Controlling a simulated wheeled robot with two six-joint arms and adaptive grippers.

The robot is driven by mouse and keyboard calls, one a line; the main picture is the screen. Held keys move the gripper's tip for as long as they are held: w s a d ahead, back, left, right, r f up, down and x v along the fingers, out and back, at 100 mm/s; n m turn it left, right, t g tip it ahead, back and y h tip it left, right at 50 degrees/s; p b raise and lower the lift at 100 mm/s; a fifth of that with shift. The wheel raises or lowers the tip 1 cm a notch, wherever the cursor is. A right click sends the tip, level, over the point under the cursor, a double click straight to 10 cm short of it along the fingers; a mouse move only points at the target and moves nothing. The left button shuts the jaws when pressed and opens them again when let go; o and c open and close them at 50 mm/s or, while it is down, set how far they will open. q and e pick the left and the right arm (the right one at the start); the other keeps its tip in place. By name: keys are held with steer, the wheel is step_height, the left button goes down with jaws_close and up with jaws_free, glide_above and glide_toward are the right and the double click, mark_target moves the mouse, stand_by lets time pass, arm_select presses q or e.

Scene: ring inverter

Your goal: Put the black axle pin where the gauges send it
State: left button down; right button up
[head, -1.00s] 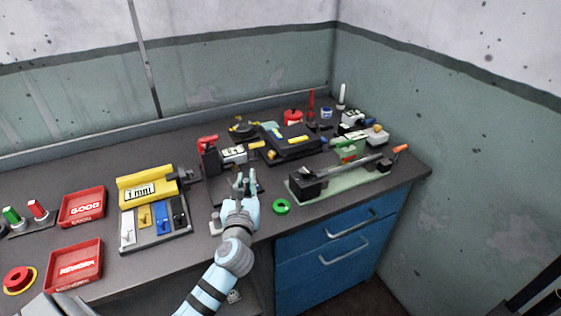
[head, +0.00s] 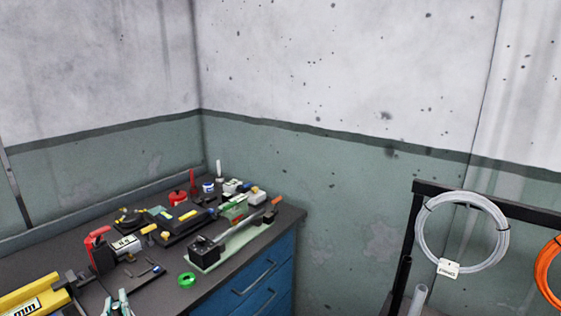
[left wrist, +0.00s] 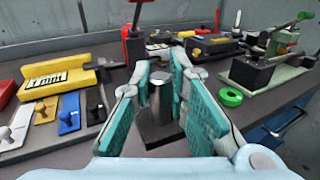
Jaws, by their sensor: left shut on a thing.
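My left gripper (left wrist: 162,72) has its teal-padded fingers on either side of an upright grey metal cylinder (left wrist: 160,98), shut on it, in the left wrist view. A black block (left wrist: 160,136) shows just below the cylinder. I cannot tell whether the cylinder is the black axle pin or whether it touches the block. In the head view my left gripper (head: 121,299) is at the bottom edge. A yellow gauge (head: 33,296) with an "mm" display is at lower left. A red-handled gauge with a display (head: 125,244) stands behind the gripper.
A lever fixture on a green base (head: 232,246) is right of the gripper, with a green ring (head: 187,279) before it. A black case (head: 184,225) and small items crowd the back. Blue drawers (head: 262,283) are under the bench. A rack (head: 478,190) holds coiled tubing at right.

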arm_select(q)
steer(key=s+d+r+m+g+h, duration=0.2)
steer(key=s+d+m+h, duration=0.5)
steer(key=h, duration=0.5)
steer(key=s+d+r+m+g+h, duration=0.3)
steer(key=s+d+m+h, duration=0.4)
steer(key=d+m+h, duration=0.3)
steer(key=shift+s+d+r+h, duration=0.2)
steer(key=shift+d+r+h, duration=0.15)
steer(key=shift+d+h, duration=0.75)
steer(key=shift+d, duration=0.15)
